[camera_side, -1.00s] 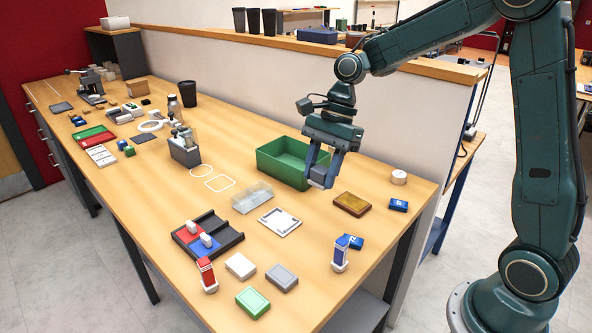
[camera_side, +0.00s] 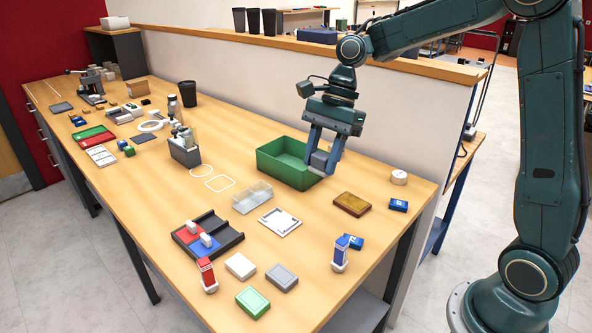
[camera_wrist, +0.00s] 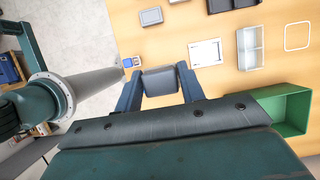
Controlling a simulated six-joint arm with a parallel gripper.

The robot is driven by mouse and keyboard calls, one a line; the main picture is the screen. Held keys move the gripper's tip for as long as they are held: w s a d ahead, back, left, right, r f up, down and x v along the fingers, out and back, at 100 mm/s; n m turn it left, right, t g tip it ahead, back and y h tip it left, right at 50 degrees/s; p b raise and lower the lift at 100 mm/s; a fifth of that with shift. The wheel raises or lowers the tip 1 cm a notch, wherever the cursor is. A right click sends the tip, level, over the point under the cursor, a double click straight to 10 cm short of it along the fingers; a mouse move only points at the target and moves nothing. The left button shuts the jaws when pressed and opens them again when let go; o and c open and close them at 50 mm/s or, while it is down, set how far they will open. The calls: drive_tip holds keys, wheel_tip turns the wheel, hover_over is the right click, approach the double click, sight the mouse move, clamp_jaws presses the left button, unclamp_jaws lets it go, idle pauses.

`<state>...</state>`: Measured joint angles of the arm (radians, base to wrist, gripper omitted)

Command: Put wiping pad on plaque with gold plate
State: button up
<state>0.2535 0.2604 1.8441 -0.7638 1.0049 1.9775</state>
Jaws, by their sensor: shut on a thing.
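My gripper (camera_side: 322,164) is shut on a grey block, which I take to be the wiping pad (camera_side: 318,160). The pad hangs above the table at the right end of the green bin in the side view. In the wrist view the pad (camera_wrist: 160,82) sits between both fingers. The plaque with gold plate (camera_side: 351,204), a flat brown-gold block, lies on the table to the right of and below my gripper in the side view. Its top looks bare. I cannot make out the plaque in the wrist view, where my gripper body hides much of the table.
The open green bin (camera_side: 285,165) stands close to the held pad. An upright blue-and-white item (camera_side: 340,253) stands in front.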

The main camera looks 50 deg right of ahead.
drive_tip(key=shift+w+d+r, duration=0.1)
drive_tip(key=shift+w+d, duration=0.15)
drive_tip(key=shift+d, duration=0.25)
drive_tip(key=w+d+r, duration=0.1)
drive_tip(key=w+d, duration=0.1)
drive_tip(key=d, duration=0.5)
hover_over(349, 204)
drive_tip(key=shift+d+r, duration=0.2)
drive_tip(key=shift+d, duration=0.25)
drive_tip(key=shift+d+r, duration=0.2)
drive_tip(key=shift+d, duration=0.25)
drive_tip(key=shift+f, duration=0.15)
wheel_tip(349, 204, down, 16)
drive_tip(key=shift+r, duration=0.25)
drive_tip(key=shift+f, duration=0.1)
drive_tip(key=shift+f, duration=2.05)
